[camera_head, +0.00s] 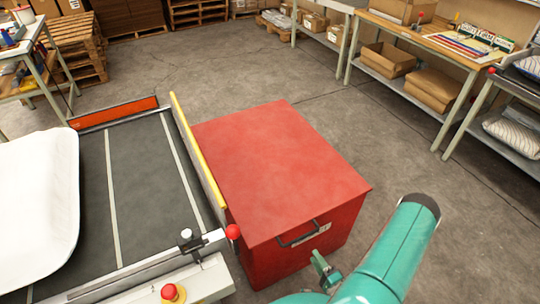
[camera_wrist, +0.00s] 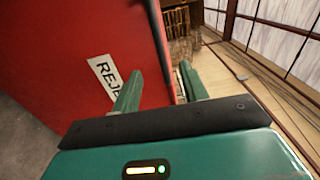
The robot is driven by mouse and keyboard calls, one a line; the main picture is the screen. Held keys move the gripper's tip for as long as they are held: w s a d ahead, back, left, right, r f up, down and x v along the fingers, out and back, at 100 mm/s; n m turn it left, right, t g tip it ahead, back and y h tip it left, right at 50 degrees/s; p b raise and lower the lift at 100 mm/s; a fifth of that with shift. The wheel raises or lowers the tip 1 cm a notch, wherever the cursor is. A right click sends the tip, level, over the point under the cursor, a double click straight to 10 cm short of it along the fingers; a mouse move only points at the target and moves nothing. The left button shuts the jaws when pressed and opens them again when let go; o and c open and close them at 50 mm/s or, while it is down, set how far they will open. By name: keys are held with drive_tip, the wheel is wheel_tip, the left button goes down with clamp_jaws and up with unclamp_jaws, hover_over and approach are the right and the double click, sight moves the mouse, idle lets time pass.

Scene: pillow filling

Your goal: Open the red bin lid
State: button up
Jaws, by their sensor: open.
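The red bin (camera_head: 262,255) stands on the floor in the head view, its flat red lid (camera_head: 275,150) lying closed on top. A dark handle (camera_head: 298,238) is on the front side below the lid's front edge, with a white label (camera_head: 318,232) beside it. My gripper (camera_head: 322,268) is low in front of the bin, just below and right of the handle, partly hidden by my arm.
A conveyor (camera_head: 145,190) with a yellow side rail (camera_head: 197,150) runs along the bin's left side, bearing a white pillow (camera_head: 38,205). A red knob (camera_head: 233,232) sits near the bin's front left corner. Floor (camera_head: 400,170) is clear right of the bin; workbenches (camera_head: 440,50) stand beyond.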

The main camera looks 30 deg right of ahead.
sight(302, 237)
drive_tip(key=w, duration=1)
drive_tip(key=shift+a, duration=0.2)
drive_tip(key=shift+c, duration=0.2)
clamp_jaws()
